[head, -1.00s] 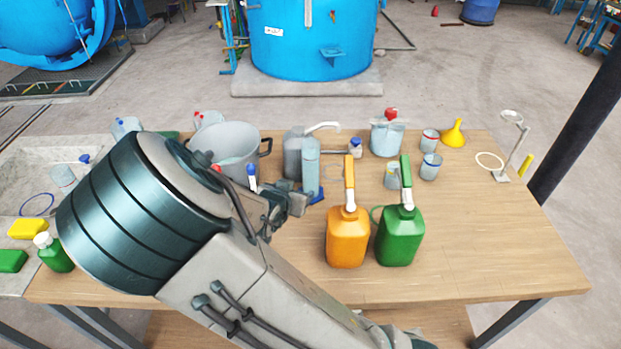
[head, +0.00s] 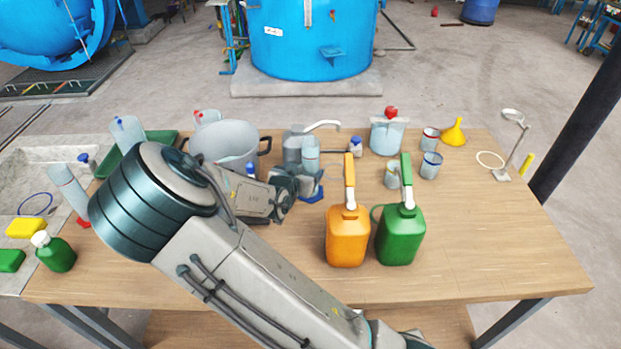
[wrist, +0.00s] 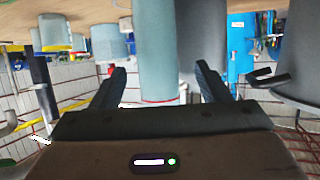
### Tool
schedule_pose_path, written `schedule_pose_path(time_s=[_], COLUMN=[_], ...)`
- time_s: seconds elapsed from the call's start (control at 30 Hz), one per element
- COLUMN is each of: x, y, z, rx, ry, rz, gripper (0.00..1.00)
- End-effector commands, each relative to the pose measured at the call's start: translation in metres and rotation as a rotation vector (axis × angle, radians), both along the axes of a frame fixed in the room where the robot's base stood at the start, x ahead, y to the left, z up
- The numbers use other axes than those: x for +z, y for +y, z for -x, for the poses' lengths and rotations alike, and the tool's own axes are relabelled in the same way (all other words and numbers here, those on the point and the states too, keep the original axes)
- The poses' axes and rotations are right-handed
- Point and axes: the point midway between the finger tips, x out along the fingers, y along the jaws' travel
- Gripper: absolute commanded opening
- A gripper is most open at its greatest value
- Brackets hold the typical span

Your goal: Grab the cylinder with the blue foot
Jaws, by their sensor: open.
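The clear, pale cylinder (head: 310,155) stands upright on the table in the head view, its blue foot (head: 312,197) partly visible below my gripper (head: 307,184). In the wrist view, which is upside down, the pale cylinder (wrist: 163,50) fills the middle, with a thin red line near its rim. My gripper (wrist: 161,70) is open, with one dark finger on each side of the cylinder in the picture. A gap shows between each finger and the cylinder. The blue foot is outside the wrist view.
A grey canister (head: 292,148) stands close behind the cylinder, and a large pot (head: 225,142) is to its left. Orange (head: 347,238) and green (head: 398,238) jugs stand front right. Another cylinder (head: 67,185) with a red foot is far left. The right front tabletop is clear.

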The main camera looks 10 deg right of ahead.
Motion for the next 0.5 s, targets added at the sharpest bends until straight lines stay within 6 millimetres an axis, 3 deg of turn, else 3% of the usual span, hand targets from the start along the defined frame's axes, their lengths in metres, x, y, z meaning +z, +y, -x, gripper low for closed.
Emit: schedule_pose_path(time_s=[0.5], x=[-0.023], y=[-0.026], z=[-0.035], rx=[-0.001], ry=[0.000], rz=[0.000], gripper=[0.69])
